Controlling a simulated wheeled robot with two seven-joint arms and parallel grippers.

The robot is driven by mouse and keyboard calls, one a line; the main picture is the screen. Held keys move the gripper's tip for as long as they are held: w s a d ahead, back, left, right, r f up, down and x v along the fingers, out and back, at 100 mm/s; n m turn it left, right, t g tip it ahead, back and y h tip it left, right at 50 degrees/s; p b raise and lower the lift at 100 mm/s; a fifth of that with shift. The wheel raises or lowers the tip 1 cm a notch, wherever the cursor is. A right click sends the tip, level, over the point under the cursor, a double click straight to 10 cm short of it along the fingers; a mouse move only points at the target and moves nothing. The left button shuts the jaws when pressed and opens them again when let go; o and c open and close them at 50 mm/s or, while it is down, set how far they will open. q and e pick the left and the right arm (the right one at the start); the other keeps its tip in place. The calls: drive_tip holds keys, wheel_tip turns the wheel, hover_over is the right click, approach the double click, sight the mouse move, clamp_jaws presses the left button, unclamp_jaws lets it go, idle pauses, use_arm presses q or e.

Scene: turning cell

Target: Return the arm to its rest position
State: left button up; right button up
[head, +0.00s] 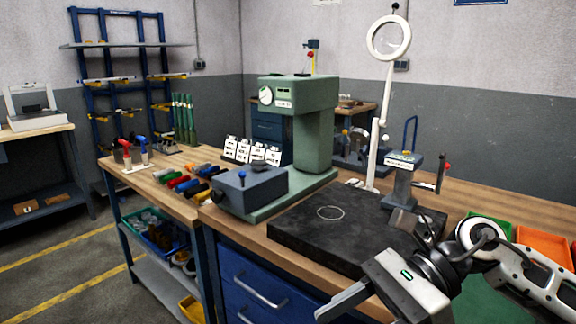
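One arm comes in from the right, my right arm. Its white gripper body with a small green light hangs at the lower right, over the front edge of the workbench (215,212). A grey finger of the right gripper (343,301) points to the lower left. I see only this one finger clearly, so I cannot tell whether the gripper is open or shut. Nothing shows held in the visible part. My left arm and gripper are out of view.
A black plate (320,228) lies behind the gripper. A green press-like machine (300,105), a grey lever device (402,180) and a magnifier lamp (389,38) stand behind. Green (490,226) and orange bins (545,243) stand at right. Floor at left is clear.

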drive_tip(key=w+a+r+m+t+y, duration=0.1)
drive_tip(key=a+m+t+y, duration=0.1)
drive_tip(key=m+t+y, duration=0.45)
drive_tip(key=w+a+m+t+y, duration=0.2)
drive_tip(key=a+m+y, duration=0.1)
drive_tip(key=m, duration=0.7)
drive_tip(key=w+d+f+m+t+h, duration=0.1)
drive_tip(key=d+f+m+t+h, duration=0.35)
drive_tip(key=m, duration=0.55)
drive_tip(key=d+f+m+t+h, duration=0.1)
drive_tip(key=f+m+t+h, duration=0.2)
drive_tip(key=f+m+h, duration=0.45)
drive_tip(key=w+d+f+m+t+h, duration=0.1)
drive_tip(key=d+f+m+t+h, duration=0.4)
drive_tip(key=m, duration=0.6)
drive_tip(key=s+d+f+m+g+h, duration=0.1)
drive_tip(key=s+f+m+g+h, duration=0.1)
drive_tip(key=s+f+m+g, duration=0.4)
drive_tip(key=s+f+m, duration=0.2)
drive_tip(key=s+f, duration=0.3)
drive_tip(key=f, duration=0.4)
drive_tip(key=shift+s+d+m+g, duration=0.3)
drive_tip(key=shift+d+g, duration=0.1)
